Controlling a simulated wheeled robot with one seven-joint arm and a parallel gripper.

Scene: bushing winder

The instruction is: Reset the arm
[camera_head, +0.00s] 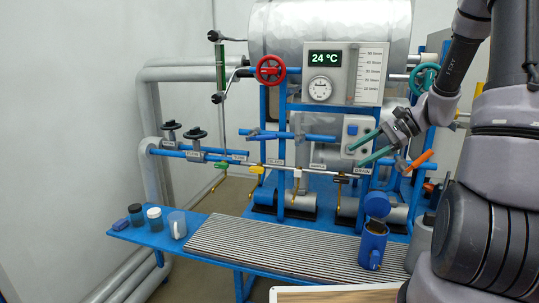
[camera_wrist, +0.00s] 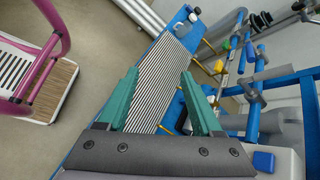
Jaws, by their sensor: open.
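My gripper (camera_head: 354,157) is at the end of my arm, which comes in from the right of the head view. Its two teal fingers are spread apart and point left and slightly down, in front of the right part of the blue pipe rig (camera_head: 310,137). Nothing is between the fingers. In the wrist view my gripper (camera_wrist: 158,75) is also open and empty, above the ribbed grey drain grate (camera_wrist: 157,97). I cannot tell whether the fingers touch the rig.
A blue canister (camera_head: 372,247) stands at the grate's right end. Several small jars, including a clear beaker (camera_head: 177,225), stand on the left of the blue bench. A red handwheel (camera_head: 270,69) and gauge panel (camera_head: 345,75) are above. A pink-framed step stool (camera_wrist: 60,85) stands on the floor.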

